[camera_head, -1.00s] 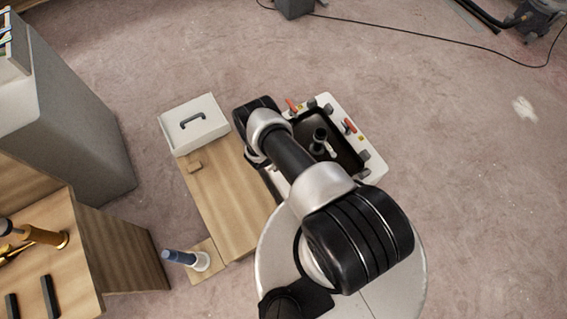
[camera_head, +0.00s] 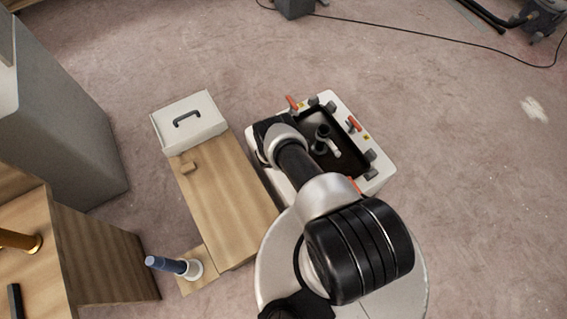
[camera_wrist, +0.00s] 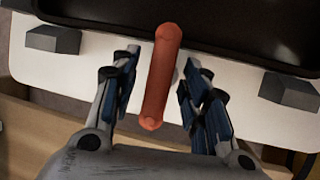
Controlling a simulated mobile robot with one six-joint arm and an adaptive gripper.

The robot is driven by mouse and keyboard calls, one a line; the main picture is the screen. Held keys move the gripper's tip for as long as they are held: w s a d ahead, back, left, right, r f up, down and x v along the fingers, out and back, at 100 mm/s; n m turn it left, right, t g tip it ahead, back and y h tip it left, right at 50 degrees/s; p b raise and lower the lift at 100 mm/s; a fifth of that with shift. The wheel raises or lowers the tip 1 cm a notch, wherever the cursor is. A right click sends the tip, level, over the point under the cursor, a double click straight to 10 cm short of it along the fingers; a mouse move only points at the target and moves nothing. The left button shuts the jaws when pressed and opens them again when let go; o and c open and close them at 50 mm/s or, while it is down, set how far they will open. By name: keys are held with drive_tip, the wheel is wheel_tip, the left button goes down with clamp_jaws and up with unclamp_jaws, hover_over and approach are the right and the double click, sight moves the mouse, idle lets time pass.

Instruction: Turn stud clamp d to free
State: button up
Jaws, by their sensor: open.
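In the wrist view, an orange-red clamp lever (camera_wrist: 161,78) lies between the two fingers of my gripper (camera_wrist: 158,82). The fingers are open, one on each side, with a gap to the lever. The lever sits on the white rim (camera_wrist: 90,55) of a box with a dark basin (camera_wrist: 220,25). In the head view, more red levers show on the rim (camera_head: 375,182): one at the far left (camera_head: 291,102), one on the right (camera_head: 354,123) and one partly hidden by my arm (camera_head: 354,185). My gripper is hidden there. No clamp letters are readable.
Dark grey blocks (camera_head: 330,107) stand along the rim. A dark fitting with a pale handle (camera_head: 325,142) is in the basin. A wooden bench (camera_head: 222,195) with a white handled box (camera_head: 190,122) adjoins on the left. Carpet to the right (camera_head: 470,200) is clear.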

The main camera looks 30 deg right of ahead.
drive_tip(key=shift+c, duration=0.3)
clamp_jaws()
drive_tip(key=shift+w+r+m+g, duration=0.15)
drive_tip(key=shift+m+g, duration=0.1)
drive_tip(key=shift+m, duration=0.5)
drive_tip(key=shift+w+f+m+g, duration=0.1)
drive_tip(key=shift+m+g, duration=0.15)
drive_tip(key=shift+m, duration=0.5)
drive_tip(key=shift+r, duration=0.1)
drive_tip(key=shift+c, duration=0.6)
unclamp_jaws()
drive_tip(key=shift+o, duration=0.9)
drive_tip(key=shift+s, duration=0.1)
drive_tip(key=v, duration=1.1)
drive_tip(key=shift+a+r, duration=0.3)
drive_tip(key=shift+a, duration=0.1)
